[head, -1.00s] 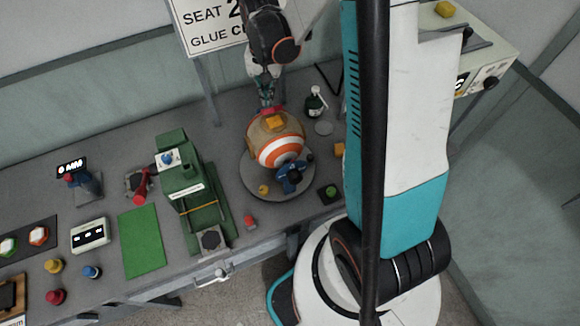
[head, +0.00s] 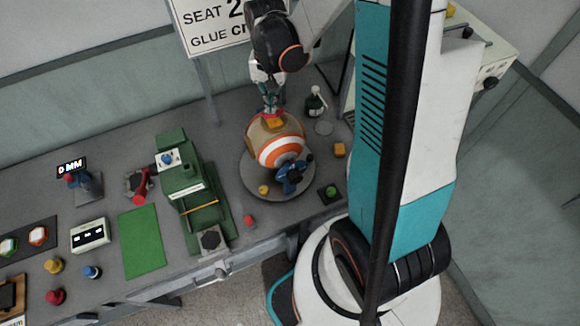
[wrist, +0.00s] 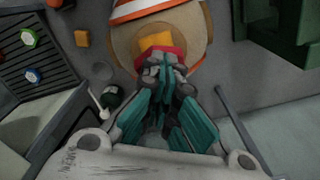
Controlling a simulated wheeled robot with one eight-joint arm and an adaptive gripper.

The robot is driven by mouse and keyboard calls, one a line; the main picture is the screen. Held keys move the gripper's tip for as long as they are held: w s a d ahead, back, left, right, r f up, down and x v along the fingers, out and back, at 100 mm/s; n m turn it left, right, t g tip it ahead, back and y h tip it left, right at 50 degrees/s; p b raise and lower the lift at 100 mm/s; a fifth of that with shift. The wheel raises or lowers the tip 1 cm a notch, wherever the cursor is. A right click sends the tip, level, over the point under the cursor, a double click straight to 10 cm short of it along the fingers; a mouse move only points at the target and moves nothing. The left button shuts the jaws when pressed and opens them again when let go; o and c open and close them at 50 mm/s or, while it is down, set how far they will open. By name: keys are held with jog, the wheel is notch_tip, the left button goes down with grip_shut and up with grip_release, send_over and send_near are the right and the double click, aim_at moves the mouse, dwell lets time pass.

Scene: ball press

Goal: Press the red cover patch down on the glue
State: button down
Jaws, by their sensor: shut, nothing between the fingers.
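The ball (head: 262,142), tan with orange and white bands, sits on a round grey turntable (head: 250,184). The red cover patch (head: 281,114) lies on the ball's upper back side, beside an orange-yellow square (head: 274,124). In the wrist view, the red patch (wrist: 178,53) shows around my fingertips, with the orange square (wrist: 155,40) just beyond. My gripper (head: 269,109) is shut, pointing down with its tips at the patch; in the wrist view the gripper (wrist: 165,68) covers part of it. I cannot tell how firmly they touch. No glue is clearly visible; the patch's underside is hidden.
A blue tool (head: 291,178) stands at the ball's front. A dark green bottle (head: 315,102) stands behind right of the turntable. A green press (head: 185,180) stands to the left. An orange cube (head: 339,150) lies to the right. A sign stands behind.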

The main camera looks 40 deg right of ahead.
jog(key=shift+s+f+b, duration=0.15)
jog(key=shift+f+b, duration=1.2)
jog(key=shift+f, duration=0.1)
dwell(0.6)
jog(key=shift+r+p, duration=2.9)
jog(key=shift+r, duration=1.65)
jog(key=shift+a, duration=0.1)
jog(key=shift+s+a+b, duration=0.3)
jog(key=shift+a+b, duration=0.15)
jog(key=shift+b, duration=0.4)
jog(key=s+a+n+t+b, duration=0.3)
jog(key=s+a+b, duration=0.2)
jog(key=a+b, duration=0.15)
jog(key=s+a+f+n+t+b, duration=0.2)
jog(key=s+f+n+t+b, duration=0.2)
jog(key=f+b, duration=0.5)
jog(key=s+n+b, duration=0.1)
jog(key=s+b, duration=0.1)
jog(key=b, duration=0.4)
jog(key=shift+s+a, duration=0.15)
jog(key=shift+s, duration=0.05)
